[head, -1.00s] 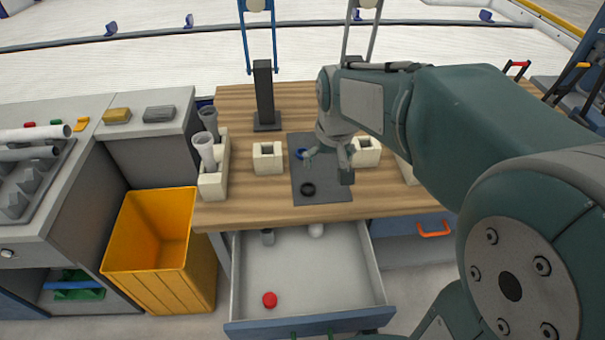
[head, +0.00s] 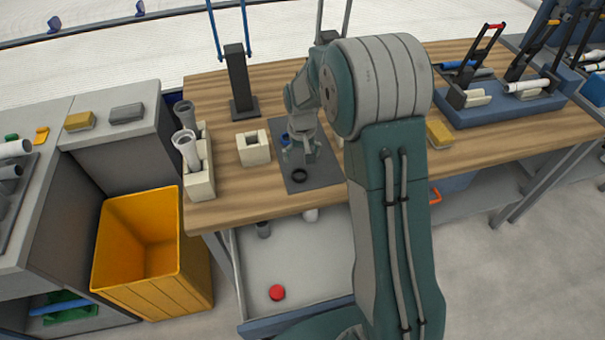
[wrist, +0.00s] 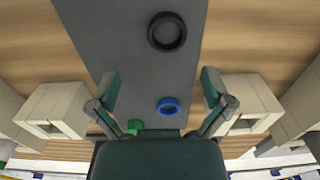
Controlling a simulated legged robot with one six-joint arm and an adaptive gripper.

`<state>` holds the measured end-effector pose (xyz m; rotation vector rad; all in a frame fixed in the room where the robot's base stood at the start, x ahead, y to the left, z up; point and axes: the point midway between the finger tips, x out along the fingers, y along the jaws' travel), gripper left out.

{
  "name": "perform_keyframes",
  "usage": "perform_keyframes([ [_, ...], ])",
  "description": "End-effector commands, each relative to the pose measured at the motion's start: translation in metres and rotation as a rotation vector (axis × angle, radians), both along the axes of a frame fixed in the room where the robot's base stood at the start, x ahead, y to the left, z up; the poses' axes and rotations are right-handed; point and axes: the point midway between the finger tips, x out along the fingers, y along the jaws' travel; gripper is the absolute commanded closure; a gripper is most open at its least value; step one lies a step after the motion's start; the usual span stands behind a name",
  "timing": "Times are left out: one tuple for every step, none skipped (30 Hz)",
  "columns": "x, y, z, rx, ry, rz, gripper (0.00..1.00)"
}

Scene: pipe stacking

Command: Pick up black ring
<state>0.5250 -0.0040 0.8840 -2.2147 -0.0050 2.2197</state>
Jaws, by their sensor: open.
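The black ring (head: 299,176) lies flat on the front part of the grey mat (head: 322,181) on the wooden table. In the wrist view the black ring (wrist: 167,32) is near the top, beyond my fingertips. My gripper (head: 300,155) is over the mat, just behind the black ring in the head view. In the wrist view my gripper (wrist: 159,82) has its two fingers spread wide with nothing between the tips. A blue ring (wrist: 168,106) lies on the mat nearer the gripper's palm, and it shows partly in the head view (head: 284,138).
Cream hollow blocks (head: 253,148) stand beside the mat. A holder with grey pipes (head: 187,148) is at the table's left edge. A green piece (wrist: 135,127) is near my palm. An open drawer (head: 300,255) holding a red cap (head: 277,293) is below, beside a yellow bin (head: 150,250).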

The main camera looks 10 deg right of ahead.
Motion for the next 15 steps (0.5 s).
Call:
perform_keyframes([
  [0.0,0.002,-0.004,-0.001,0.001,0.002,0.0],
  [0.0,0.002,-0.006,-0.001,0.0,0.002,0.0],
  [0.0,0.003,-0.009,-0.002,0.0,0.003,0.0],
  [-0.001,0.003,-0.012,-0.002,0.001,0.003,0.0],
  [-0.001,0.003,-0.015,-0.002,0.002,0.003,0.0],
  [-0.001,0.002,-0.02,-0.002,0.003,0.003,0.0],
  [-0.002,0.001,-0.025,-0.001,0.003,0.002,0.0],
  [-0.002,0.0,-0.031,-0.001,0.004,0.002,0.0],
  [-0.002,0.0,-0.037,0.0,0.004,0.002,0.0],
  [-0.002,-0.001,-0.042,0.0,0.003,0.002,0.0],
  [-0.002,-0.001,-0.046,0.0,0.003,0.002,0.0],
  [-0.002,-0.002,-0.051,0.001,0.003,0.002,0.0],
  [-0.002,-0.002,-0.054,0.002,0.001,0.002,0.0],
  [-0.002,-0.003,-0.056,0.003,0.0,0.002,0.0],
  [-0.002,-0.003,-0.058,0.003,0.0,0.002,0.0],
])
